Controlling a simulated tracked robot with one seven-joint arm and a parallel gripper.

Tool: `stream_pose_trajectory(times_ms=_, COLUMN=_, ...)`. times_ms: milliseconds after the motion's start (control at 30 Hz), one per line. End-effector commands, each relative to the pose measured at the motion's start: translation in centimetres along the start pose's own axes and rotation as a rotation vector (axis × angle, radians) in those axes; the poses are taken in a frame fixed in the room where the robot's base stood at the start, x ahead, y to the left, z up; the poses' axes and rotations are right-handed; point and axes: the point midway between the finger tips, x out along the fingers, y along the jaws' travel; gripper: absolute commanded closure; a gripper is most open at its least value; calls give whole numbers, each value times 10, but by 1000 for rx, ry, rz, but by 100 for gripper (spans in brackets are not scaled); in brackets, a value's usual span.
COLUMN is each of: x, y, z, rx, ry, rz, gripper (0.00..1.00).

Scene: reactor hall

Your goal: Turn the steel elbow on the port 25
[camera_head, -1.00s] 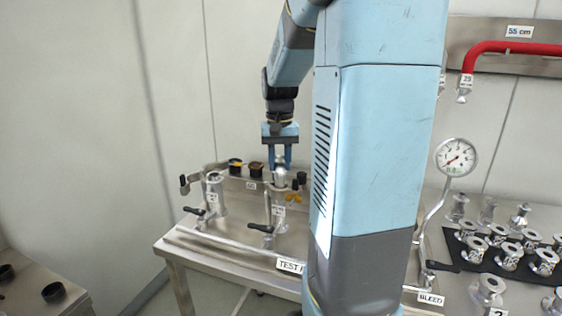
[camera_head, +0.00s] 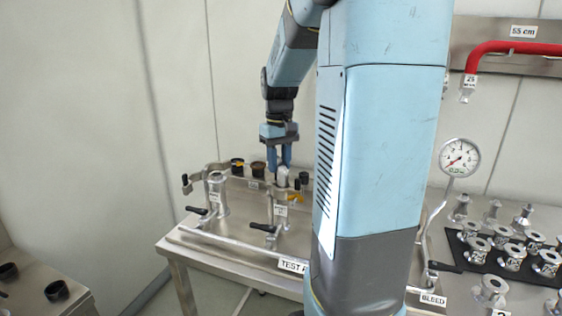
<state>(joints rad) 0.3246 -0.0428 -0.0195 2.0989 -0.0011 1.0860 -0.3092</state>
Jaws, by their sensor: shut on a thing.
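My gripper (camera_head: 280,157) points down at the back of the steel test table, its two blue fingers shut on a small steel part (camera_head: 283,177), which I take to be the steel elbow. The elbow sits at the top of the right-hand port (camera_head: 281,207), which carries a small white label too small to read. Whether the elbow is seated on the port I cannot tell. A black-handled lever (camera_head: 262,227) is at the port's foot. A second steel port (camera_head: 218,195) stands to the left with its own clamp arm.
Dark caps (camera_head: 237,166) stand behind the ports. My own blue arm hides the table's middle. On the right are a gauge (camera_head: 459,158), several steel fittings on a black mat (camera_head: 483,262) and a red pipe (camera_head: 510,47). A side table (camera_head: 60,312) is at lower left.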

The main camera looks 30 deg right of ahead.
Motion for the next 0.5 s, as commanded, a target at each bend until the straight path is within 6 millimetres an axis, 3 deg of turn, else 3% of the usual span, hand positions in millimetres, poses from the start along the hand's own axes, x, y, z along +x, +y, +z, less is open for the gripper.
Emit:
stream_pose_trajectory(times_ms=267, x=0, y=-1, z=0, rx=-22, ry=0, rz=0, gripper=88)
stream_pose_trajectory(times_ms=500, x=0, y=-4, z=0, rx=-203, ry=0, rz=0, gripper=88)
